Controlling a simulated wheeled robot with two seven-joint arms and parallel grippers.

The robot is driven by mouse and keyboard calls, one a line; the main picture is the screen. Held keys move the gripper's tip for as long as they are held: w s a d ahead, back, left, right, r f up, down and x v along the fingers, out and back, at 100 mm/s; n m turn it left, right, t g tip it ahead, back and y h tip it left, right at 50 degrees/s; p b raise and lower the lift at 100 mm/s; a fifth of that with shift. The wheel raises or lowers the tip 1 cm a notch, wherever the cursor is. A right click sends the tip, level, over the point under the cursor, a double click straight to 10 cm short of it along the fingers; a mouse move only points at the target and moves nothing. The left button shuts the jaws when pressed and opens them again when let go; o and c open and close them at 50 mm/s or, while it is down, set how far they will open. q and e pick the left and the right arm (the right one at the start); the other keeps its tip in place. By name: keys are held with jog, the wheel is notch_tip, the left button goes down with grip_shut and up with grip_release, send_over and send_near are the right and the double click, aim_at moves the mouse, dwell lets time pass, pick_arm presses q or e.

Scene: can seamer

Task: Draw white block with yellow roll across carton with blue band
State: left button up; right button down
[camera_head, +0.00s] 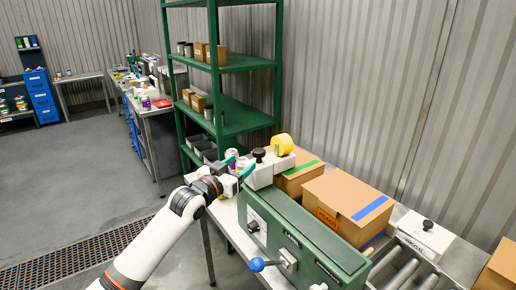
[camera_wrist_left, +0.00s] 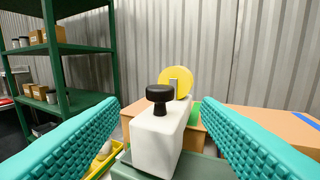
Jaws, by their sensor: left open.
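The white block (camera_head: 264,174) has a black knob on top and a yellow roll (camera_head: 283,144) at its far end. It is at the far end of the green machine, beside a carton with a green band. In the left wrist view, the block (camera_wrist_left: 157,147) stands upright between my teal fingers, its knob near their tips. My left gripper (camera_head: 240,164) is open, its fingers apart on either side. The carton with the blue band (camera_head: 343,200) stands closed, nearer than the green-banded one; its band (camera_head: 371,207) crosses the top. My right gripper is out of view.
The green machine (camera_head: 295,232) with a blue-knobbed lever (camera_head: 257,264) lies along the cartons' near side. The green-banded carton (camera_head: 299,176) is between block and blue-banded carton. Another white block (camera_head: 427,236) stands near rollers (camera_head: 400,268). A green shelf (camera_head: 236,118) rises behind.

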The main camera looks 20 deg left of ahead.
aim_at(256, 154)
pick_arm(q)
jog(key=p+x, duration=0.1)
jog(key=x, duration=0.9)
jog(key=shift+w+p, duration=0.35)
jog(key=shift+p, duration=0.05)
grip_shut()
jog(key=shift+f, duration=0.1)
